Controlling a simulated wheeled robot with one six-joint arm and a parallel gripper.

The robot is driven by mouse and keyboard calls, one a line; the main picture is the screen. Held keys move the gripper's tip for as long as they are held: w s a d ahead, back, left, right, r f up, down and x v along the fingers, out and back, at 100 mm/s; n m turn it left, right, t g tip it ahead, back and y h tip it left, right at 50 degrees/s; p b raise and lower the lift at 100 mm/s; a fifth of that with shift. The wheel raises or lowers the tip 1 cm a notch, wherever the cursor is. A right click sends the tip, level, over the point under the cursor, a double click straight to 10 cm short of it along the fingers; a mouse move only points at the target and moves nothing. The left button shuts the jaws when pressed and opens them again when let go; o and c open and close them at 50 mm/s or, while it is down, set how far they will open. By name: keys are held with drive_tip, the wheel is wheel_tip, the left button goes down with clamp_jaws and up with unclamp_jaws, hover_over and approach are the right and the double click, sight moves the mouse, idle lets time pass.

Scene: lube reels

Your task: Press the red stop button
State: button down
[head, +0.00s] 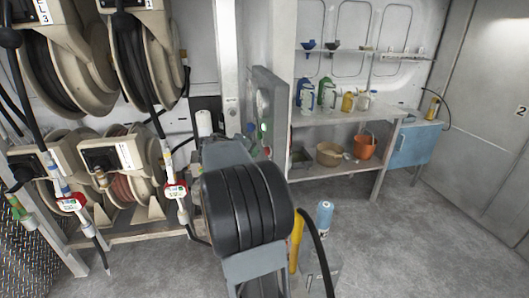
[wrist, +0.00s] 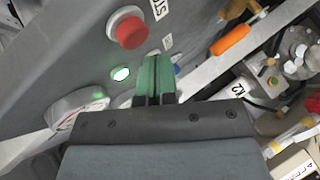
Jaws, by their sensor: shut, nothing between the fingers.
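The red stop button (wrist: 127,30) is a round red cap in a pale ring on the grey control panel, upper left of centre in the wrist view. Part of a label (wrist: 158,8) reading "STO" is beside it. My gripper (wrist: 154,58) has green fingers, closed together and empty. Its tips appear just below and right of the red button in the picture; I cannot tell how far they are from the panel. A lit green button (wrist: 120,74) is left of the fingers. A blue control (wrist: 177,70) is partly hidden behind them.
A round gauge (wrist: 78,108) is on the panel at lower left. An orange handle (wrist: 231,40) and hose fittings are at right. Hose reels (head: 60,60) stand left in the head view, a shelf (head: 345,115) with bottles at right. Floor (head: 400,240) at right is clear.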

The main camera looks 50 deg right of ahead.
drive_tip(key=shift+s+d, duration=0.1)
drive_tip(key=shift+d, duration=0.1)
idle(0.5)
drive_tip(key=shift+s+d+b, duration=0.15)
drive_tip(key=shift+b, duration=0.25)
drive_tip(key=shift+s+d, duration=0.3)
drive_tip(key=shift+d, duration=0.1)
idle(0.7)
drive_tip(key=shift+w+a+b, duration=0.1)
drive_tip(key=shift+a+b, duration=0.05)
drive_tip(key=shift+b, duration=0.2)
drive_tip(key=shift+w+a, duration=0.45)
drive_tip(key=shift+a, duration=0.1)
drive_tip(key=shift+w+a+b, duration=0.7)
drive_tip(key=shift+w+a, duration=0.9)
drive_tip(key=shift+a, duration=0.3)
